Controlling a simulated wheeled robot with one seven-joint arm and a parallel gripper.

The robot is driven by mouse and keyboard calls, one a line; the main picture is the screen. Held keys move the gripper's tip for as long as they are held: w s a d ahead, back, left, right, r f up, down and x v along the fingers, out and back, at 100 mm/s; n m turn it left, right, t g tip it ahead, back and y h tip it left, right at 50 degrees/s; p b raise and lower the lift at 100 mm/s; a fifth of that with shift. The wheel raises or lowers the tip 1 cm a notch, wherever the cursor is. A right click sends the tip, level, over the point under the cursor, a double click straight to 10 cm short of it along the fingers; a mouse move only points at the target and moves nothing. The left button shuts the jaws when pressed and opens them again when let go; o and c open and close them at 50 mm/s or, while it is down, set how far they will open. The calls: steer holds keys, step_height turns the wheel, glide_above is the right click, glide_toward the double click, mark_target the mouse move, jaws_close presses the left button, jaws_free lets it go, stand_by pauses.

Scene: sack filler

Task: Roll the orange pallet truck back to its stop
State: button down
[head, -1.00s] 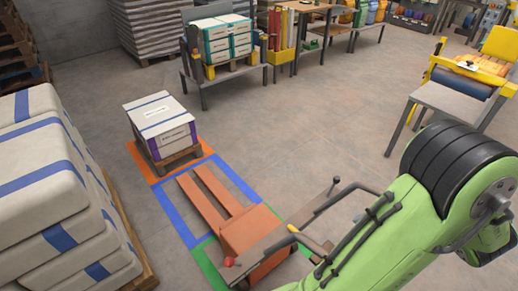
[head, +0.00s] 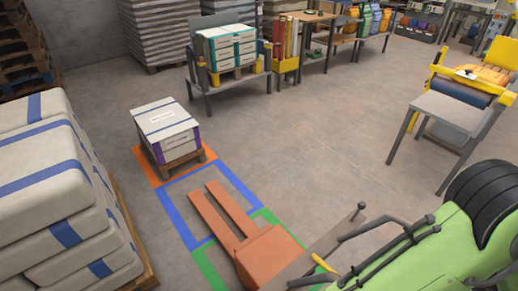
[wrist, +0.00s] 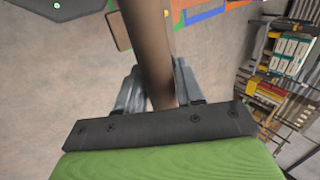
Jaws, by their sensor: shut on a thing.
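The orange pallet truck (head: 266,257) stands on the floor at the bottom middle of the head view. Its two forks (head: 228,213) point up-left, away from me, and lie across the blue floor outline (head: 177,213). Its body stands over the green outline (head: 208,262). In the wrist view, my gripper (wrist: 158,95) is shut around the truck's brown handle bar (wrist: 149,42), which runs between the fingers. In the head view my arm comes in at bottom right and the fingers are hard to make out. I cannot make out a stop.
A small pallet (head: 180,167) with white and purple bags (head: 168,127) stands in the orange outline (head: 145,166), beyond the fork tips. A tall stack of white sacks (head: 45,190) stands at left. A yellow and grey stand (head: 450,108) is at right. The middle floor is clear.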

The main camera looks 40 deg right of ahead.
steer(key=c, duration=0.9)
jaws_free()
steer(key=s+p, duration=0.5)
steer(key=s, duration=0.6)
steer(key=shift+s+d+r, duration=0.15)
steer(key=shift+s+r, duration=0.05)
steer(key=s+p, duration=0.2)
steer(key=s, duration=0.1)
steer(key=shift+s+p, duration=0.2)
steer(key=shift+p, duration=0.15)
jaws_close()
steer(key=s+p, duration=0.5)
steer(key=s, duration=1)
steer(key=shift+s+d+f, duration=0.2)
steer(key=shift+s+d, duration=0.05)
steer(key=shift+d, duration=0.1)
